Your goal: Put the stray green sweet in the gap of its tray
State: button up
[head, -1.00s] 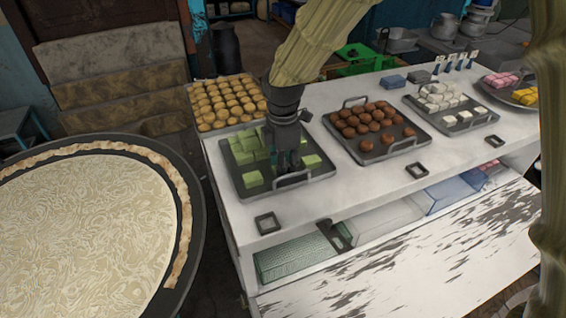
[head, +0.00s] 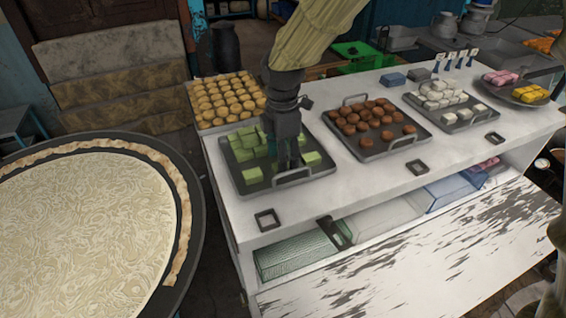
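The tray of green sweets (head: 230,172) stands at the left of the white counter, with several green cubes in rows. One green cube (head: 253,175) sits at its front left and another (head: 312,158) near its right side. My gripper (head: 286,165) points straight down over the front middle of this tray, between those cubes. Its fingers are dark and small here, and the arm hides part of the tray. I cannot tell whether the fingers are open or hold a sweet. I cannot tell which green sweet is the stray one.
A tray of brown balls (head: 375,152) stands right of the green tray, then a tray of white sweets (head: 458,121) and a plate of pink and yellow sweets (head: 512,86). Yellow round sweets (head: 226,98) lie behind. A large round pan (head: 190,235) stands at the left.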

notch_tip(320, 180, up, 10)
jog(key=b, duration=0.2)
jog(key=shift+f, duration=0.2)
jog(key=shift+s, duration=0.1)
